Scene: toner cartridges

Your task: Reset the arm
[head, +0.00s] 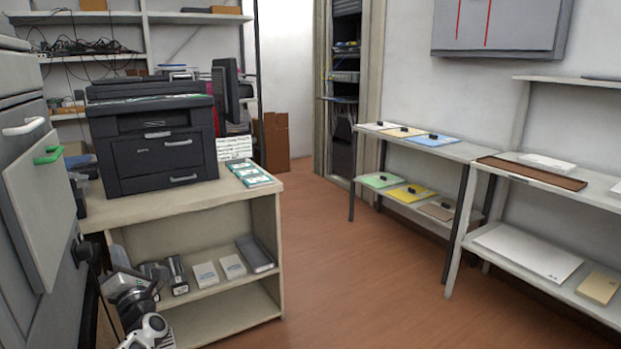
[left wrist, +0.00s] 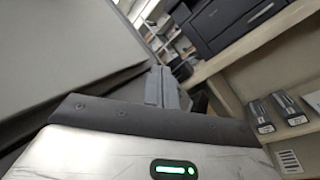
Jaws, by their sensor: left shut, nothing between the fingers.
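My left gripper (head: 120,257) is low at the left of the head view, beside the left end of the printer stand. In the left wrist view its grey fingers (left wrist: 161,88) are together with nothing between them. Dark toner cartridges (head: 178,275) stand on the stand's middle shelf, to the right of the gripper and apart from it. They also show in the left wrist view (left wrist: 290,108). My right gripper is in neither view.
A black printer (head: 155,145) sits on the stand (head: 215,200). White boxes (head: 206,275) lie on its shelf. Shelves (head: 505,215) line the right wall. The brown floor (head: 350,270) between is clear.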

